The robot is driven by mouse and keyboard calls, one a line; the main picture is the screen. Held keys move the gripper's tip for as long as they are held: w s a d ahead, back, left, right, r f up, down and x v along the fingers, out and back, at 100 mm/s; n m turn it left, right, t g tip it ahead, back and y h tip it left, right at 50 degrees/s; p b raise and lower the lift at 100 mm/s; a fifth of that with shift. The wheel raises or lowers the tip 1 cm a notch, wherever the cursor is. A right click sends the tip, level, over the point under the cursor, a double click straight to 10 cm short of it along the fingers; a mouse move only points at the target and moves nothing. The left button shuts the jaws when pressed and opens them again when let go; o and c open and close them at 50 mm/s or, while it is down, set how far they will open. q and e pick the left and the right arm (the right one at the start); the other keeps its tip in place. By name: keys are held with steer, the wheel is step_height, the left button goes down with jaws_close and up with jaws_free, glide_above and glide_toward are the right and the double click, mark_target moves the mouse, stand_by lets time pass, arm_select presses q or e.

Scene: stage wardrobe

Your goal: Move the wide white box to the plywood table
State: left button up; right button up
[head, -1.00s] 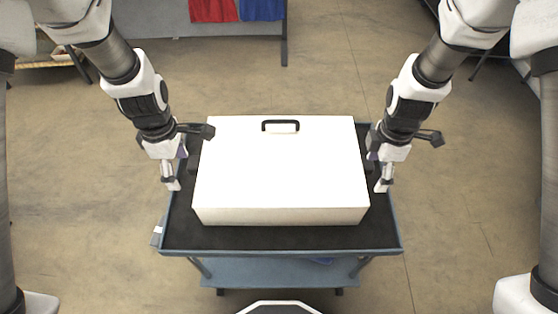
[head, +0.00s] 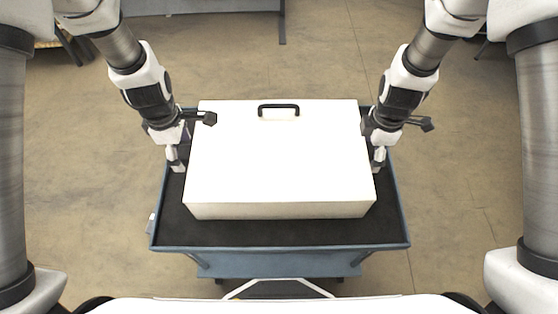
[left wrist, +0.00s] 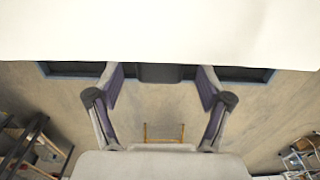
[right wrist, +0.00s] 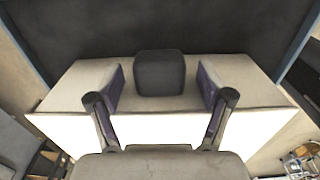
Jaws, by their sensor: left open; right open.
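The wide white box (head: 279,155) with a black top handle (head: 279,109) rests on the black top of a blue cart (head: 280,240). My left gripper (head: 176,160) is open beside the box's left side. My right gripper (head: 378,160) is open beside its right side. A dark block on the box's side lies between the open fingers in the right wrist view (right wrist: 160,74); a similar dark block shows between the fingers in the left wrist view (left wrist: 160,73). Whether the fingers touch either block I cannot tell. No plywood table can be clearly made out.
A grey table edge (head: 200,6) shows at the top of the head view, with a leg beside bare floor. Concrete floor around the cart looks clear. Racks or stands (left wrist: 30,145) show at the edges of the left wrist view.

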arm_select(q)
steer(key=shift+f, duration=1.3)
arm_select(e)
steer(key=shift+f, duration=1.3)
arm_select(q)
steer(key=shift+c, duration=0.3)
arm_select(e)
steer(key=shift+c, duration=0.3)
arm_select(q)
jaws_close()
arm_select(e)
jaws_close()
arm_select(q)
steer(key=shift+r, duration=0.1)
arm_select(e)
steer(key=shift+r, duration=0.1)
